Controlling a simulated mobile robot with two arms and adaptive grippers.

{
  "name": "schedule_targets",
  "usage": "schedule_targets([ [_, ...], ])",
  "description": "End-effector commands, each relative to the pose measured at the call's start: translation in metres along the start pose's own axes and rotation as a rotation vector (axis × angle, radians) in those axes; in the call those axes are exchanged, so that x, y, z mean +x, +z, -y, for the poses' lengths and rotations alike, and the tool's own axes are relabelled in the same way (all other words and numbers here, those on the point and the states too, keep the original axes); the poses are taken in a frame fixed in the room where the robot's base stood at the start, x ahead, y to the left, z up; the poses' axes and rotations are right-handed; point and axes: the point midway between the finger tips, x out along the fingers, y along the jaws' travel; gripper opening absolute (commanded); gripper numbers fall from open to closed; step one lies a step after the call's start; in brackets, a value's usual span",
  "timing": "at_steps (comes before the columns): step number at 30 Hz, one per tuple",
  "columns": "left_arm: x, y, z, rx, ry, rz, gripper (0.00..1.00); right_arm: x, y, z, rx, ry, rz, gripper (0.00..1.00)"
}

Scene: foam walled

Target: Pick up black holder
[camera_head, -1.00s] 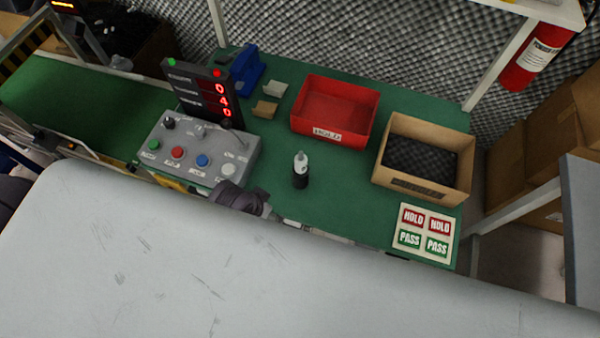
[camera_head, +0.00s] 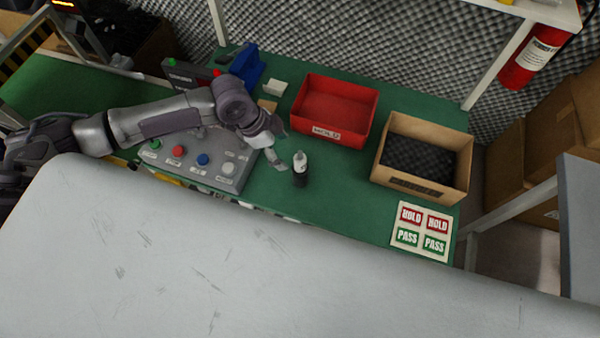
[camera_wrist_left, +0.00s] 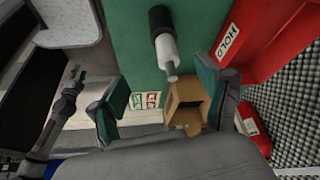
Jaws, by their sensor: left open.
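The black holder (camera_head: 300,180) stands upright on the green table, with a clear, pale-topped bottle (camera_head: 300,160) in it. In the left wrist view the holder (camera_wrist_left: 158,17) is at the top and the bottle (camera_wrist_left: 166,46) points down toward my gripper. My left gripper (camera_head: 278,149) is open and empty, just left of the bottle in the head view. In the left wrist view its two fingers (camera_wrist_left: 160,98) are spread, with the bottle top near the gap between them. A dark arm end (camera_wrist_left: 70,88), apparently my right gripper, shows small at left there; its jaws are unclear.
A red bin (camera_head: 335,112) stands behind the holder, and a cardboard box (camera_head: 463,172) with black foam is to the right. A button console (camera_head: 190,163) lies under my left arm. A HOLD/PASS card (camera_head: 423,231) lies front right. Green table between is clear.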

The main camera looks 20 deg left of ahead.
Motion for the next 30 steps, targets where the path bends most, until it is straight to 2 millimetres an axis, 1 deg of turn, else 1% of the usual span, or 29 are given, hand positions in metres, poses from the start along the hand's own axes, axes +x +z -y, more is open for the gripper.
schedule_targets([
  [1, -0.006, 0.006, 0.009, -0.001, -0.004, 0.009, 0.77, 0.000, 0.000, 0.000, 0.000, 0.000, 0.000, 0.40],
  [3, -0.008, 0.011, 0.013, -0.004, 0.000, 0.014, 0.77, -0.001, 0.000, 0.000, -0.001, 0.000, -0.001, 0.40],
  [5, -0.005, 0.013, 0.014, -0.006, 0.003, 0.016, 0.77, -0.001, -0.001, 0.000, -0.001, -0.001, -0.001, 0.40],
  [8, 0.011, 0.013, 0.014, -0.007, 0.006, 0.016, 0.77, -0.002, -0.001, 0.001, -0.002, -0.001, -0.001, 0.40],
  [12, 0.040, 0.013, 0.014, -0.008, 0.005, 0.015, 0.77, -0.004, -0.001, 0.001, -0.002, -0.001, -0.001, 0.40],
  [15, 0.058, 0.013, 0.014, -0.007, 0.004, 0.015, 0.77, -0.004, -0.001, 0.001, -0.003, -0.001, -0.001, 0.40],
  [18, 0.069, 0.013, 0.014, -0.006, 0.003, 0.015, 0.77, -0.005, -0.001, 0.001, -0.003, -0.002, -0.001, 0.40],
  [23, 0.078, 0.012, 0.013, -0.006, 0.003, 0.014, 0.77, -0.006, -0.001, 0.002, -0.003, -0.002, 0.000, 0.40],
  [26, 0.090, 0.009, 0.011, -0.006, 0.005, 0.015, 0.77, -0.011, -0.002, 0.002, -0.002, -0.003, -0.001, 0.40],
  [29, 0.105, 0.007, 0.009, -0.006, 0.004, 0.016, 0.77, -0.016, -0.002, 0.003, -0.002, -0.004, -0.001, 0.40],
  [30, 0.112, 0.007, 0.010, -0.006, 0.004, 0.015, 0.77, -0.014, -0.002, 0.003, -0.001, -0.004, -0.001, 0.40],
])
